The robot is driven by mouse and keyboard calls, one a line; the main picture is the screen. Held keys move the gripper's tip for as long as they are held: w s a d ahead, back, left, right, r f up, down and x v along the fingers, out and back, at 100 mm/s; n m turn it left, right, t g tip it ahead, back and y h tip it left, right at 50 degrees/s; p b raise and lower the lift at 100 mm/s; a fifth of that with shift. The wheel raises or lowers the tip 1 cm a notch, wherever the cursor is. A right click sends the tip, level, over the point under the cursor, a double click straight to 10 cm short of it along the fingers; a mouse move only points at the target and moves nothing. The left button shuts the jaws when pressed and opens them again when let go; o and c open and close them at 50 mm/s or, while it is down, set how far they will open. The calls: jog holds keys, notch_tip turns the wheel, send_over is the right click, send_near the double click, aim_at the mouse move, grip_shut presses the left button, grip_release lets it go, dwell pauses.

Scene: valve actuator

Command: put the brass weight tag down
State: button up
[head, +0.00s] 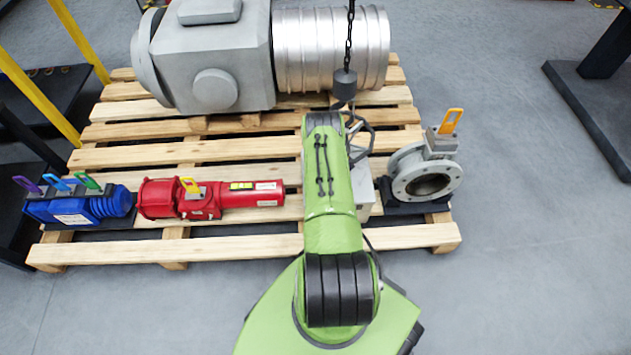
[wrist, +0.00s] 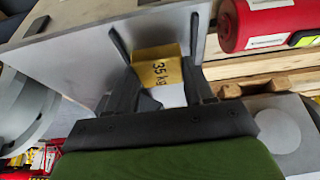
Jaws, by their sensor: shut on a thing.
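The brass weight tag (wrist: 158,71) is a small yellow plate marked "35 kg" in the wrist view. It sits between the two dark fingers of my gripper (wrist: 157,55), which is shut on it. A broad light grey surface (wrist: 75,50) lies just beyond the tag; I cannot tell whether the tag touches it. In the head view my green arm hides the gripper and the tag.
A wooden pallet (head: 215,155) carries a large grey actuator (head: 215,60), a red actuator (head: 235,196), a blue actuator (head: 80,208) and a grey valve (head: 425,180). A chain with a dark block (head: 344,84) hangs by my arm.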

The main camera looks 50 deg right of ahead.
jog(key=shift+a+f, duration=0.1)
jog(key=shift+f, duration=0.85)
jog(key=shift+w+f, duration=0.1)
jog(key=shift+w, duration=0.05)
jog(key=shift+c, duration=0.5)
jog(key=o, duration=1.3)
